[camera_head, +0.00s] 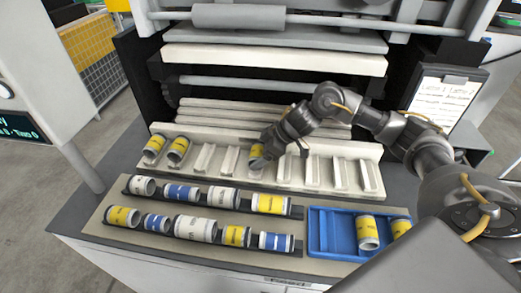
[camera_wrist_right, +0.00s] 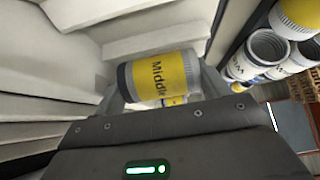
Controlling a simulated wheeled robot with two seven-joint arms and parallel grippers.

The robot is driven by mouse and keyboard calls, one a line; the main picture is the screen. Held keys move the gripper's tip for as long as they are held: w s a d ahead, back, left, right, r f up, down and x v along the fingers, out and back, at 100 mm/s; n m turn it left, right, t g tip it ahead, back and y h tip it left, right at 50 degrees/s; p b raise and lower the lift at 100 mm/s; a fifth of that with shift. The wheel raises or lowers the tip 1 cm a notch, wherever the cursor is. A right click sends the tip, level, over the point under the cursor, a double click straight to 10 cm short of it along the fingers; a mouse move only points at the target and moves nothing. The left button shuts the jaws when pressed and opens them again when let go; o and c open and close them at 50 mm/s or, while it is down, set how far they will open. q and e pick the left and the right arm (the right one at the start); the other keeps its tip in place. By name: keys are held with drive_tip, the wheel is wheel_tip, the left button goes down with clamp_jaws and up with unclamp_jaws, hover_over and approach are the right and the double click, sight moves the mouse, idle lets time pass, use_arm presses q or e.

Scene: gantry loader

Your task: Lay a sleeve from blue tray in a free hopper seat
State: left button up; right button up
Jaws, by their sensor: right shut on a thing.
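In the right wrist view the sleeve (camera_wrist_right: 168,75) lies across between the fingers and reads "Middle". I cannot tell whether it touches the seat below it. Two yellow-banded sleeves (camera_head: 153,147) (camera_head: 179,148) lie in the hopper's left seats. Seats between them and my gripper, and to its right, are empty. The blue tray (camera_head: 317,232) at front right holds two yellow-banded sleeves (camera_head: 367,233) (camera_head: 400,228). My left gripper is out of view.
Two dark racks (camera_head: 296,212) (camera_head: 299,248) in front of the hopper hold several yellow, blue and white sleeves. Machine bars (camera_head: 270,62) stand behind the hopper. A clipboard (camera_head: 443,98) is at the right. The left part of the blue tray is bare.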

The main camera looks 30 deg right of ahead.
drive_tip(key=shift+f, duration=0.1)
drive_tip(key=o, duration=1.3)
drive_tip(key=shift+s+a, duration=0.1)
drive_tip(key=shift+d+r, duration=0.3)
drive_tip(key=shift+r, duration=0.1)
drive_tip(key=p+v, duration=0.2)
drive_tip(key=v, duration=0.3)
drive_tip(key=w+a+r+p+v, duration=0.1)
drive_tip(key=p+v, duration=0.1)
drive_tip(key=v, duration=0.2)
drive_tip(key=a+r+p+v, duration=0.1)
drive_tip(key=p+v, duration=0.1)
drive_tip(key=v, duration=0.3)
drive_tip(key=shift+r, duration=0.3)
